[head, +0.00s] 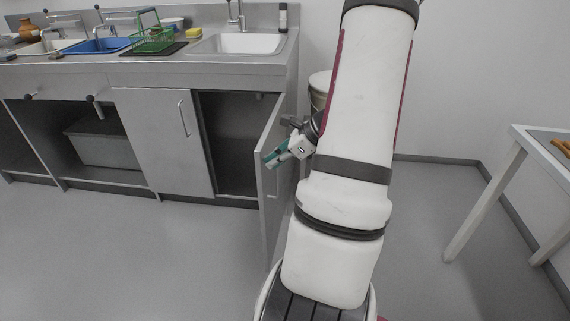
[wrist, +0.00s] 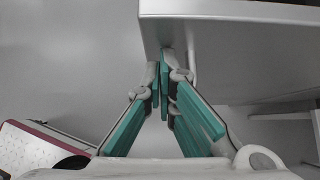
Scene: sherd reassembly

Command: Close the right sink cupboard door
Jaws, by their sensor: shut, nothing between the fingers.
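The right sink cupboard door (head: 272,205) stands open under the sink, swung out into the room and seen almost edge-on in the head view. The dark inside of its cupboard (head: 230,130) shows to its left. My gripper (head: 270,162) is at the upper part of the door, on its right side, with the green fingertips over the door in the picture. Whether they touch it cannot be told. In the wrist view the green fingers of my gripper (wrist: 162,78) are closed together and empty, beside a grey panel and a pale edge. My arm hides part of the area right of the door.
The left sink cupboard door (head: 160,135) is closed. The sink (head: 238,43) is in the counter above. A pale bin (head: 319,85) stands behind my arm beside the counter. A white table (head: 535,150) stands at the right. The floor left of the open door is clear.

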